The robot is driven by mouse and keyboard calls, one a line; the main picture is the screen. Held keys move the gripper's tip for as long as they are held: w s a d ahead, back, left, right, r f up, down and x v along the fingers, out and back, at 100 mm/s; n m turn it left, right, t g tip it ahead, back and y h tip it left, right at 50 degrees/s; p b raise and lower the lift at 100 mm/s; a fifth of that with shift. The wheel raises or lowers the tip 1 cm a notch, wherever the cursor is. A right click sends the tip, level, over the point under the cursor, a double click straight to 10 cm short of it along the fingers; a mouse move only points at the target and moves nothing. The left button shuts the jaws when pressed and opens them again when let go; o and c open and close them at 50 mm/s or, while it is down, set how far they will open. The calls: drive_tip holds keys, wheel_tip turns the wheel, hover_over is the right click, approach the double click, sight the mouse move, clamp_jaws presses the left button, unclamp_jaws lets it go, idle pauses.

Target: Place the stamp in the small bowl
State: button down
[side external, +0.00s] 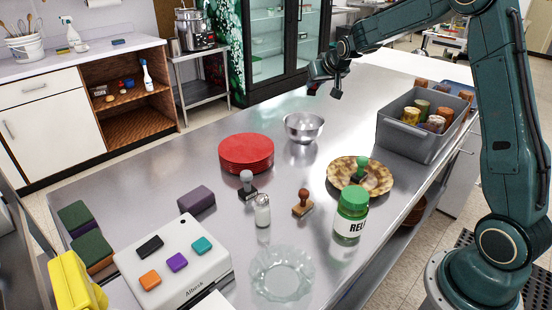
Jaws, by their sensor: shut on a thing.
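My gripper (326,84) is in the air above the far part of the steel counter, above and slightly right of the small metal bowl (304,128). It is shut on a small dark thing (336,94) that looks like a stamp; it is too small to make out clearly. The bowl stands upright on the counter and looks empty. Other stamps are in view: a grey-handled one (247,184) and a wooden one (303,203) on the counter, and a green-handled one (361,170) on a patterned golden plate (341,181).
Red stacked plates (246,152) sit left of the bowl. A grey bin (390,131) with several jars stands at the right. A green-lidded jar (350,216), a shaker (262,211), a glass dish (282,274) and a white box (172,262) are nearer. The counter right around the bowl is clear.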

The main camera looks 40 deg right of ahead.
wheel_tip(320, 180, down, 9)
drive_tip(key=shift+f, duration=0.15)
drive_tip(key=shift+f, duration=0.1)
drive_tip(key=shift+f, duration=2.05)
drive_tip(key=shift+f, duration=0.6)
drive_tip(key=c, duration=1.3)
unclamp_jaws()
drive_tip(key=shift+c, duration=0.2)
